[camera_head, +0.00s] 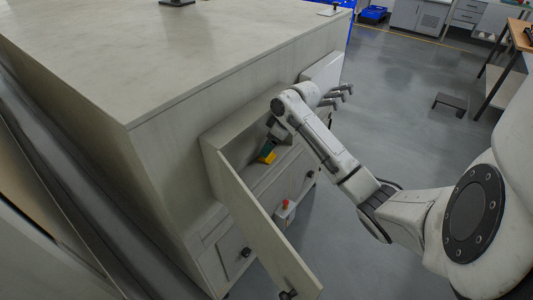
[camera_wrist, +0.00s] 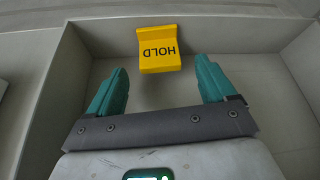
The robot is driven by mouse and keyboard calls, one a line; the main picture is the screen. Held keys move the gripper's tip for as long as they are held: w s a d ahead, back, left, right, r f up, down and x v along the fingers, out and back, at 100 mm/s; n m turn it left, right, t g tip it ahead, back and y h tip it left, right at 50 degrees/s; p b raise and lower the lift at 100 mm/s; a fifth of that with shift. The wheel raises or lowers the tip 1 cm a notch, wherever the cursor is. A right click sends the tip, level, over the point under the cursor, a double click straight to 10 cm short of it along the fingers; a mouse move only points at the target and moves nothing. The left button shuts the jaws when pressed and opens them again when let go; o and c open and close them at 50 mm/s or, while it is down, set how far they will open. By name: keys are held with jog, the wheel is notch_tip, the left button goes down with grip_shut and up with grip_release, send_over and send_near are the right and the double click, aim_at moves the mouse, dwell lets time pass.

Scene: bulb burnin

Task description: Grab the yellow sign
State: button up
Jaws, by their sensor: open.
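The yellow sign (camera_wrist: 159,52) stands inside a pale compartment and bears the word HOLD, upside down in the wrist view. In the head view a small part of the sign (camera_head: 267,157) shows at the compartment's opening. My gripper (camera_wrist: 158,80) has green fingers, spread apart and empty. The sign lies ahead of the fingertips and between their lines, with a gap to each finger. In the head view my gripper (camera_head: 267,147) reaches into the compartment, partly hidden by my wrist.
The compartment (camera_wrist: 215,100) has walls on both sides and at the back. Its door (camera_head: 262,225) hangs open to the left of my arm. Below are drawers with dark knobs (camera_head: 246,252) and a red button on a box (camera_head: 285,204).

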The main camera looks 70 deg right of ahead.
jog(key=shift+x, duration=1.95)
jog(key=shift+r, duration=0.1)
jog(key=shift+c, duration=0.4)
jog(key=c, duration=1)
